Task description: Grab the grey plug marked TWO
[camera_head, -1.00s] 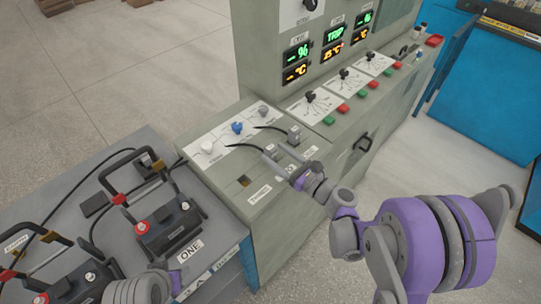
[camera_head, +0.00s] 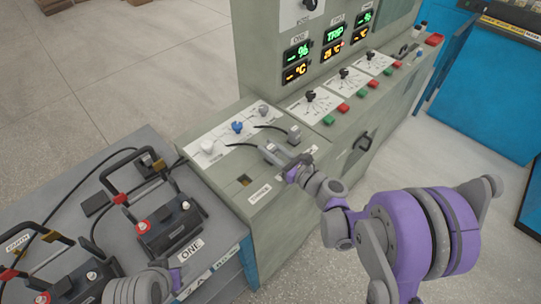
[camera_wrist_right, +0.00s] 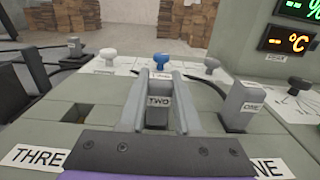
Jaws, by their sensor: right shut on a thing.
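The grey plug marked TWO (camera_wrist_right: 158,103) stands on the sloped grey console top in the right wrist view, label facing me. My right gripper (camera_wrist_right: 160,95) is shut on it, one finger along each side. In the head view my right gripper (camera_head: 279,152) reaches the console from the right and mostly hides the plug. Another grey plug, marked ONE (camera_wrist_right: 243,107), stands just to the right in the wrist view. Part of my left arm (camera_head: 142,289) shows at the bottom left of the head view; its jaws cannot be made out.
White, blue (camera_head: 237,127) and grey knobs sit behind the plugs. A square opening (camera_head: 243,181) lies left of my right gripper, by the THREE label. Batteries (camera_head: 168,228) with handles stand on the lower bench at left. A black drawer handle (camera_head: 363,142) sticks out at right.

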